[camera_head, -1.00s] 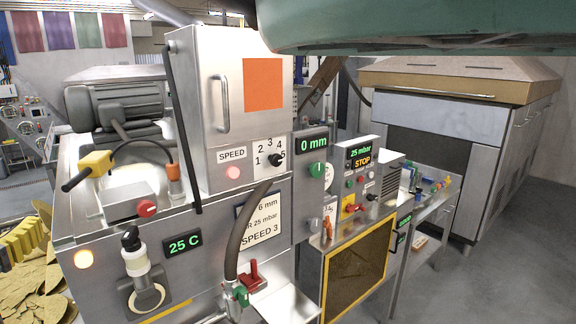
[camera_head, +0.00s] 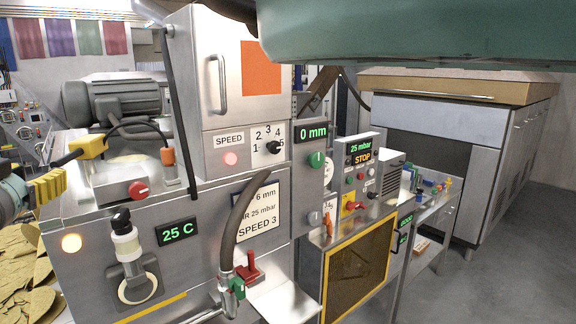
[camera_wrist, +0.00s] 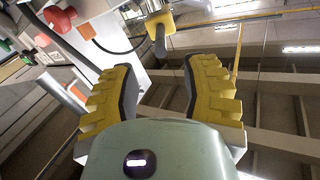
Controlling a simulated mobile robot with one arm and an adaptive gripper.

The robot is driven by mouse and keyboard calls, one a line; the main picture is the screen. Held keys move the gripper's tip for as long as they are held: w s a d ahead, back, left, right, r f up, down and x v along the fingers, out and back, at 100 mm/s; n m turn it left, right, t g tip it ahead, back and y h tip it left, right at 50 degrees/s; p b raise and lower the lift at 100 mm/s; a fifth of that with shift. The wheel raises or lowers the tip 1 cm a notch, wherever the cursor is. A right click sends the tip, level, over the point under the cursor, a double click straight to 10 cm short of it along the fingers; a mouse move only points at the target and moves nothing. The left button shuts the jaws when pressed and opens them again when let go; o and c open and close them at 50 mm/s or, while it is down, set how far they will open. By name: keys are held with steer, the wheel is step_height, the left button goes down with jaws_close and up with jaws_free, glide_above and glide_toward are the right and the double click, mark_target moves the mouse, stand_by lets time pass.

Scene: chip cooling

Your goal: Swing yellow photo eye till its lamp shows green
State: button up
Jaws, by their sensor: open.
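The yellow photo eye (camera_head: 91,145) sticks out on the left side of the metal machine, with a dark rounded end toward the left. It also shows in the wrist view (camera_wrist: 159,21), its dark end pointing down between and beyond my fingertips. My gripper (camera_head: 58,180) is at the left edge of the head view, just below and left of the photo eye. In the wrist view my gripper (camera_wrist: 162,66) is open and empty, its yellow ridged fingers spread. I cannot make out a lamp on the photo eye itself.
A black cable arcs from the photo eye to an orange fitting (camera_head: 167,155). A box with a red knob (camera_head: 138,189) stands close below. A grey motor (camera_head: 112,102) is behind. Golden chips (camera_head: 22,265) lie at lower left.

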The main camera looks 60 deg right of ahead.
mark_target(62, 162)
steer(key=p+x, duration=0.3)
steer(key=x, duration=0.4)
steer(key=shift+r, duration=0.15)
steer(key=shift+w+d, duration=0.5)
steer(key=shift+o, duration=0.4)
steer(key=shift+a, duration=0.1)
jaws_close()
